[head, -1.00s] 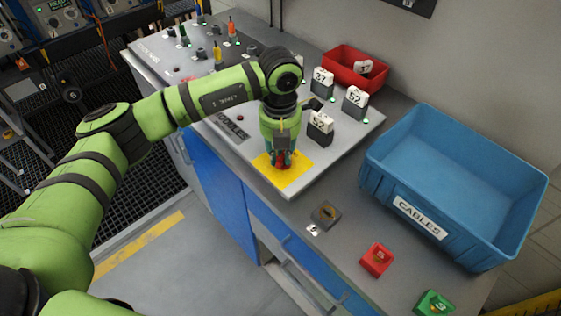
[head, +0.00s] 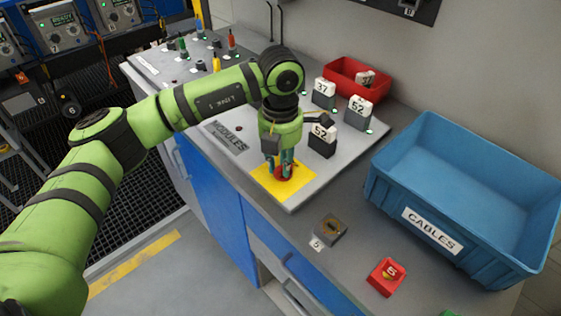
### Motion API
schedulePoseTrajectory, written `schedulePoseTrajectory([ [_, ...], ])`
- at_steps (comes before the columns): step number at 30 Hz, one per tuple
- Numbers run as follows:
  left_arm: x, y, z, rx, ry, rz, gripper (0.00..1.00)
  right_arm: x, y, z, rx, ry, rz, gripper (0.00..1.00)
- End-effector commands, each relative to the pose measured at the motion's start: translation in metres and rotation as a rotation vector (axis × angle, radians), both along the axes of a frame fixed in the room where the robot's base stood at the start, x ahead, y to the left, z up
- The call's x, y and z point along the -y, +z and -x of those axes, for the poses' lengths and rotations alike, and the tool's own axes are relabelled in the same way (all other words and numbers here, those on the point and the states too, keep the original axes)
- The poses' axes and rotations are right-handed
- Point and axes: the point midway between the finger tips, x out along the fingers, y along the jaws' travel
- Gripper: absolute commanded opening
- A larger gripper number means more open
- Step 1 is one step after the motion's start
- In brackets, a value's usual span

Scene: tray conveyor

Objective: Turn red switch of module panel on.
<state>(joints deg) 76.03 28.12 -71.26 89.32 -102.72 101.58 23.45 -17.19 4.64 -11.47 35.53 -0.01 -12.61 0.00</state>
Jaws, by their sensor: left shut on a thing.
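The module panel (head: 300,194) is a grey board on the bench with a "MODULES" label (head: 226,138). A yellow square (head: 262,175) lies at its front corner, with the red switch (head: 286,177) on it. My left gripper (head: 281,170) points down over the yellow square, its fingers shut around the red switch. The fingers and wrist hide part of the switch, so its setting cannot be told. White-topped modules marked 37 (head: 324,92) and 52 (head: 358,110) stand on the panel, and another 52 module (head: 322,138) stands close beside my wrist. My right gripper is not in view.
A red bin (head: 345,70) stands behind the panel. A large blue "CABLES" crate (head: 385,191) stands to the right. A dark block (head: 331,229) and a red block (head: 386,276) lie in front. Another panel with several knobs (head: 185,60) is at back left.

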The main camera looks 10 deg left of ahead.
Motion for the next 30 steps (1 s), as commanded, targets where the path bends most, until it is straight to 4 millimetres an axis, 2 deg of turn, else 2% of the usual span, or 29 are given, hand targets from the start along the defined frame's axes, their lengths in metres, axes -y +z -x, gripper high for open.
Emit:
schedulePoseTrajectory([
  [5, 0.0, -0.001, 0.001, -0.006, -0.004, -0.003, 0.0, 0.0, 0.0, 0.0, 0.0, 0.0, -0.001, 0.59],
  [6, 0.0, -0.001, 0.001, -0.006, -0.004, -0.003, 0.34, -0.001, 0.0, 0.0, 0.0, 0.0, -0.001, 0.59],
  [7, 0.0, -0.001, 0.001, -0.006, -0.004, -0.003, 0.46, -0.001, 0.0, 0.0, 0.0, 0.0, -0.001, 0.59],
  [17, 0.0, 0.0, 0.0, -0.002, -0.001, -0.001, 0.46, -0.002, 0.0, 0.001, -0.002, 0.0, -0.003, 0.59],
  [20, 0.0, 0.006, 0.0, 0.001, 0.0, 0.0, 0.46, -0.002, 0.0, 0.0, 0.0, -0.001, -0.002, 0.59],
  [23, 0.0, 0.02, -0.001, 0.002, 0.0, 0.001, 0.46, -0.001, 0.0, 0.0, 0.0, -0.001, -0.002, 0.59],
  [30, 0.0, 0.072, -0.001, 0.003, 0.0, 0.001, 0.46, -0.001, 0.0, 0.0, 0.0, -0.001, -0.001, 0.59],
])
